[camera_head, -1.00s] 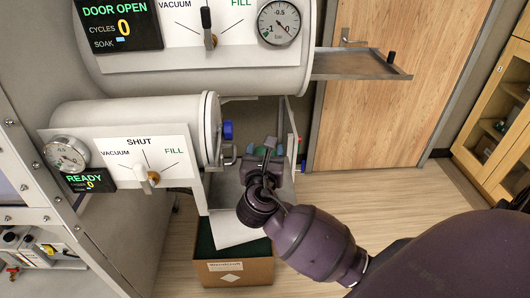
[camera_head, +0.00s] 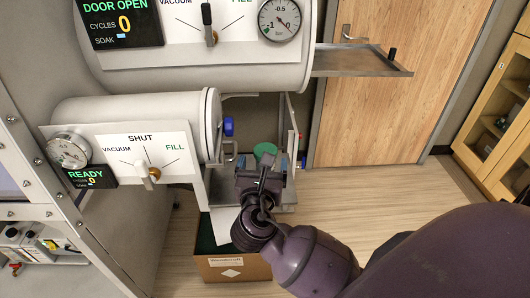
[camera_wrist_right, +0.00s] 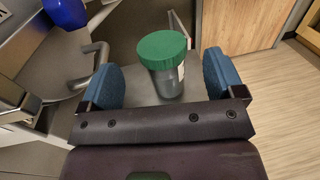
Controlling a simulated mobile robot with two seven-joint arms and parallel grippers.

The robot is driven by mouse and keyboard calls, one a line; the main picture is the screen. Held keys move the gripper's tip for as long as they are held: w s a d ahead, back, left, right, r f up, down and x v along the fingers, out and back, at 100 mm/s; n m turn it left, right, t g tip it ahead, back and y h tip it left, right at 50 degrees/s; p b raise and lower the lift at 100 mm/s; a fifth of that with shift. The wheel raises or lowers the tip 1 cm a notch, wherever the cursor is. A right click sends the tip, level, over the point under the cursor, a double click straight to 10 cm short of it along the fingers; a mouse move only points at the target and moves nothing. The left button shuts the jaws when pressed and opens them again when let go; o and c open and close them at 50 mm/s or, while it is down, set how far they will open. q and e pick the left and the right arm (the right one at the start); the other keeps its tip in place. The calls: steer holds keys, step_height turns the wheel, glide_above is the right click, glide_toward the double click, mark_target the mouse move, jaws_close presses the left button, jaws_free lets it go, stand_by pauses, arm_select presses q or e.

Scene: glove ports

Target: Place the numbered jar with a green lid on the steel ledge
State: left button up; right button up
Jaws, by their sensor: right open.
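The jar has a green lid (camera_head: 265,150) and a dark grey body (camera_wrist_right: 168,84) with a pale label at its right side; no number is readable. It stands upright on the grey steel ledge (camera_head: 222,186) beside the small chamber's round end. My right gripper (camera_head: 261,170) is open just on the near side of the jar. In the right wrist view its blue fingers (camera_wrist_right: 162,76) are spread wide, with the jar ahead between them and a gap on both sides. In the head view the gripper hides the jar's lower body. My left gripper is not in view.
The small chamber (camera_head: 130,110) has a blue knob (camera_head: 228,127) and a bent handle close left of the jar. A larger chamber with a metal tray (camera_head: 360,62) sits above. A cardboard box (camera_head: 232,268) stands below on the floor. Open floor lies to the right.

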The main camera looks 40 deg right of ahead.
steer(key=v, duration=0.6)
steer(key=shift+w, duration=0.1)
stand_by(0.3)
steer(key=s+d+f+m+g+y, duration=0.5)
steer(key=s+f+m, duration=0.4)
steer(key=m, duration=0.5)
steer(key=s+a+f+m+g+y, duration=0.1)
steer(key=s+f+m+g+y, duration=0.15)
steer(key=s+m, duration=0.35)
steer(key=s+f+m+g+y, duration=0.25)
steer(key=s+m, duration=0.25)
steer(key=m, duration=0.3)
steer(key=w+f+n+t+y, duration=0.1)
steer(key=w+f+t, duration=0.6)
steer(key=f, duration=0.3)
steer(key=shift+w, duration=0.4)
steer(key=shift+a+f, duration=0.1)
steer(key=shift+f, duration=0.05)
